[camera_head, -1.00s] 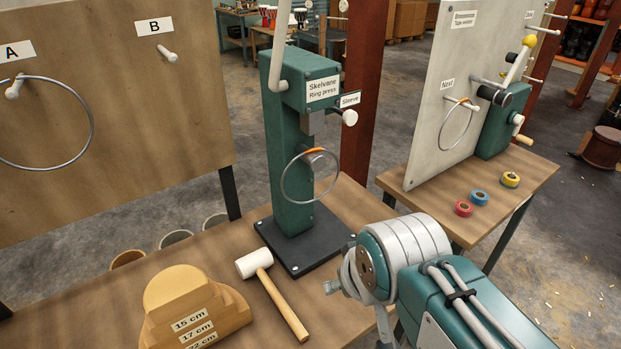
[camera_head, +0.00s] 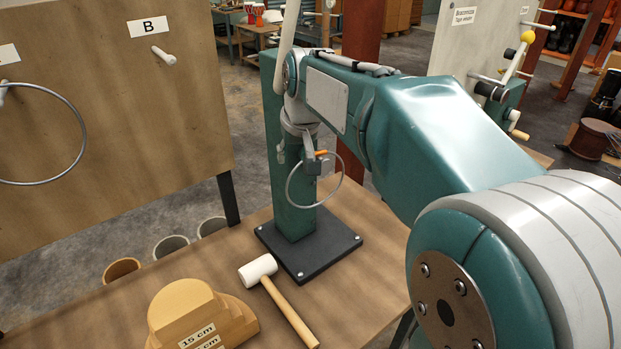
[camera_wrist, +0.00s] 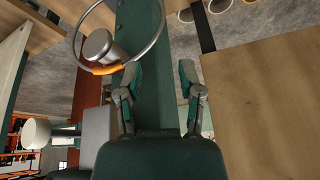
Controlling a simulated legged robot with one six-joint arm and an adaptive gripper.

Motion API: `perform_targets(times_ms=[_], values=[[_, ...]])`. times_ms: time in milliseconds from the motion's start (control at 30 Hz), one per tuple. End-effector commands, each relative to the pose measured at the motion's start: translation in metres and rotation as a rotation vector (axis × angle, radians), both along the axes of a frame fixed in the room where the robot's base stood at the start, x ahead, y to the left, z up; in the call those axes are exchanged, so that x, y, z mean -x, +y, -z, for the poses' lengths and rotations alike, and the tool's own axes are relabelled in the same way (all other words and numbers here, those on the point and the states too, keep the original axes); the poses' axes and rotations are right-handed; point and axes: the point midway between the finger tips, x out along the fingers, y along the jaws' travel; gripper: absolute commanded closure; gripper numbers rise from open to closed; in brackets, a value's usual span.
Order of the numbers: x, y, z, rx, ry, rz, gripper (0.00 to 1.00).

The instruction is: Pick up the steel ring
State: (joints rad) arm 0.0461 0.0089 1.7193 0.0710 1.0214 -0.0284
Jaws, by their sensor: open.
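The steel ring (camera_head: 288,190) with an orange band on its top hangs at the green ring press (camera_head: 290,207). In the wrist view the ring (camera_wrist: 163,30) encircles a silver cylinder (camera_wrist: 101,47), with its orange band near my left finger. My gripper (camera_wrist: 160,72) is open, its two fingers spread with nothing seen held between them. The orange band lies to the left of the fingers in that view. In the head view my gripper (camera_head: 311,160) is at the press, close to the top of the ring; its fingers are small and partly hidden there.
Another thin grey ring (camera_head: 84,130) hangs on the board at left; peg B (camera_head: 164,56) is empty. A mallet (camera_head: 283,300) and a stepped wooden block (camera_head: 185,312) lie on the bench (camera_head: 130,310). A grey panel (camera_head: 450,50) stands at right.

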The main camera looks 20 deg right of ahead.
Motion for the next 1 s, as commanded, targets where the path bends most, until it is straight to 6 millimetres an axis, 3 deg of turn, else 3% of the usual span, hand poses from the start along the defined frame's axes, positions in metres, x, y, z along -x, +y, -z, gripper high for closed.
perform_targets(times_ms=[200,467,700,1000], values=[[-0.012,0.003,0.034,0.001,0.004,-0.001,0.52],[-0.019,0.005,0.056,0.000,0.003,-0.001,0.52],[-0.028,0.010,0.091,0.002,0.004,-0.002,0.52],[-0.031,0.010,0.098,0.001,0.000,-0.001,0.52]])
